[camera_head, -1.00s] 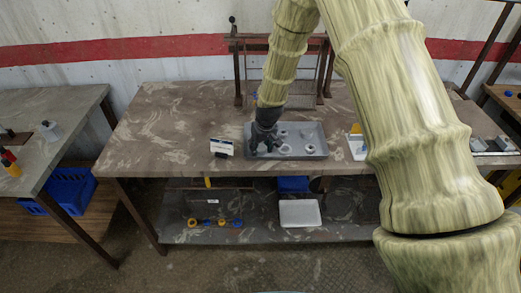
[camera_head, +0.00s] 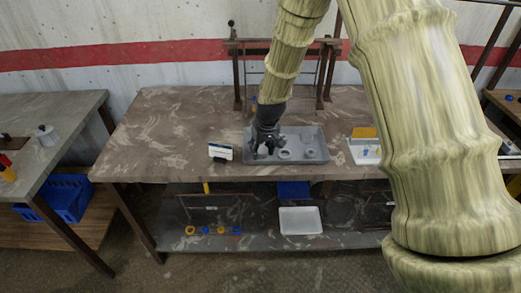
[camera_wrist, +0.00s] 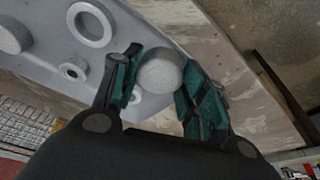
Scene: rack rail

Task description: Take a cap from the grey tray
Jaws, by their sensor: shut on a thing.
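My gripper (camera_wrist: 158,85) is shut on a round grey-white cap (camera_wrist: 160,72), which sits between its two teal-padded fingers in the wrist view. In the head view my gripper (camera_head: 263,152) is over the left end of the grey tray (camera_head: 318,150), and the cap in it is too small to make out. The tray also shows in the wrist view (camera_wrist: 150,104). In the tray lie a larger grey ring (camera_wrist: 90,24), a small ring (camera_wrist: 73,70) and a round cap-like piece (camera_wrist: 12,36). Whether the held cap touches the tray floor I cannot tell.
A small white sign (camera_head: 220,152) stands left of the tray on the brown table (camera_head: 165,130). A white board with a yellow piece (camera_head: 364,133) lies to the right. A dark metal frame (camera_head: 237,75) stands behind. A lower shelf holds a white bin (camera_head: 300,220).

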